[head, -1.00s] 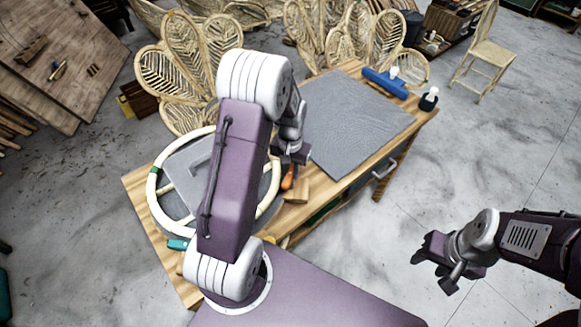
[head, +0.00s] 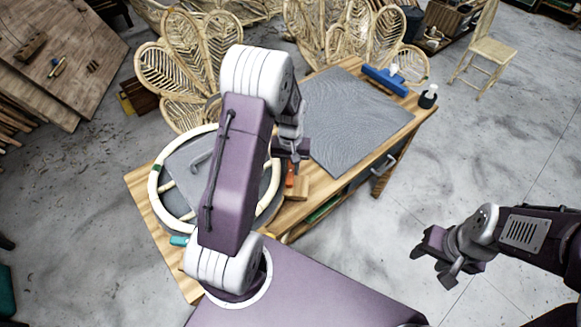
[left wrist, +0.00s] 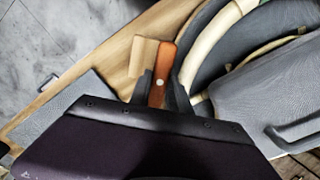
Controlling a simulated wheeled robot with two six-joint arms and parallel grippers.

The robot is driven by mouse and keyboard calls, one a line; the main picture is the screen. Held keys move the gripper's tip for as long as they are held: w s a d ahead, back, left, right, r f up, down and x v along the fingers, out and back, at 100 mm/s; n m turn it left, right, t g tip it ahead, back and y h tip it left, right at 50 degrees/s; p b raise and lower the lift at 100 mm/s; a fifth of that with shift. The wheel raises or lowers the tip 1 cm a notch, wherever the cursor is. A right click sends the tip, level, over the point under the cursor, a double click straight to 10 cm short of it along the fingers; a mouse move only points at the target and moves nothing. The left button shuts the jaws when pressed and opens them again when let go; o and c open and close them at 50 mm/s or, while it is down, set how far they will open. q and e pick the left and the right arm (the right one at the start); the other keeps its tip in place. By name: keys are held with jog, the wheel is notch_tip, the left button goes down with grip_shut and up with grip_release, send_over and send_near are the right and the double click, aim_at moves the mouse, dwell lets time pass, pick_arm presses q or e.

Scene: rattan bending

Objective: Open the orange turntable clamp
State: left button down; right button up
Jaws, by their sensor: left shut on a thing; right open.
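The orange clamp handle (left wrist: 163,70) stands between the fingers of my left gripper (left wrist: 161,92) in the left wrist view, beside a wooden block (left wrist: 140,56). In the head view the orange handle (head: 290,180) shows just below my left gripper (head: 292,160), which is shut on it. The turntable (head: 176,208) carries a pale rattan ring (head: 153,190) and a grey plate (head: 188,165); my left arm hides much of them. My right gripper (head: 437,257) is open and empty, over the floor at the right.
The wooden table (head: 139,188) has a grey mat (head: 355,115) on its far part, with a blue tool (head: 385,82) and a dark bottle (head: 428,97) at its far end. Rattan chair backs (head: 178,80) stand behind the table.

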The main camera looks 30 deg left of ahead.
pick_arm(q)
jog(key=c, duration=1.2)
grip_release()
notch_tip(320, 180, up, 9)
jog(key=shift+d+r, duration=0.1)
